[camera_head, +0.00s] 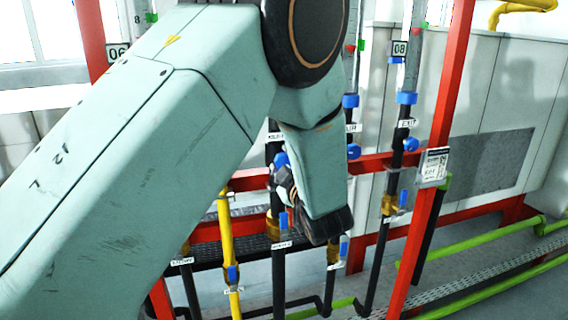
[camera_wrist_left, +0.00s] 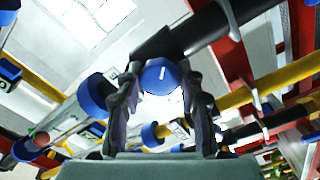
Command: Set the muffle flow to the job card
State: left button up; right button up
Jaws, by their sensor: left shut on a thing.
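My left gripper (camera_head: 286,182) reaches down among the pipes in the head view, mostly hidden behind my own wrist. In the left wrist view its two dark fingers (camera_wrist_left: 161,84) are closed on the sides of a round blue knob (camera_wrist_left: 160,73) with a white mark on its face. This knob sits on a black pipe. In the head view a blue knob (camera_head: 280,159) shows just above the fingers. The job card (camera_head: 435,164) hangs on a red post at the right; its writing is too small to read. My right gripper is not in view.
A clear flow tube with an 08 tag (camera_head: 400,48) stands above a blue knob (camera_head: 411,144) and a label reading EXIT (camera_head: 407,123). An 06 tag (camera_head: 117,52) is at left. A yellow pipe (camera_head: 226,240), red rails and small blue-handled valves crowd around the gripper.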

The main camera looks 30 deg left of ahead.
pick_arm(q)
jog(key=shift+r, duration=0.2)
jog(key=o, duration=0.8)
jog(key=shift+w, duration=0.1)
jog(key=o, duration=0.4)
jog(key=shift+w+a+f, duration=0.1)
jog(key=shift+a+f, duration=0.05)
jog(key=shift+f, duration=0.1)
jog(key=shift+r, duration=0.1)
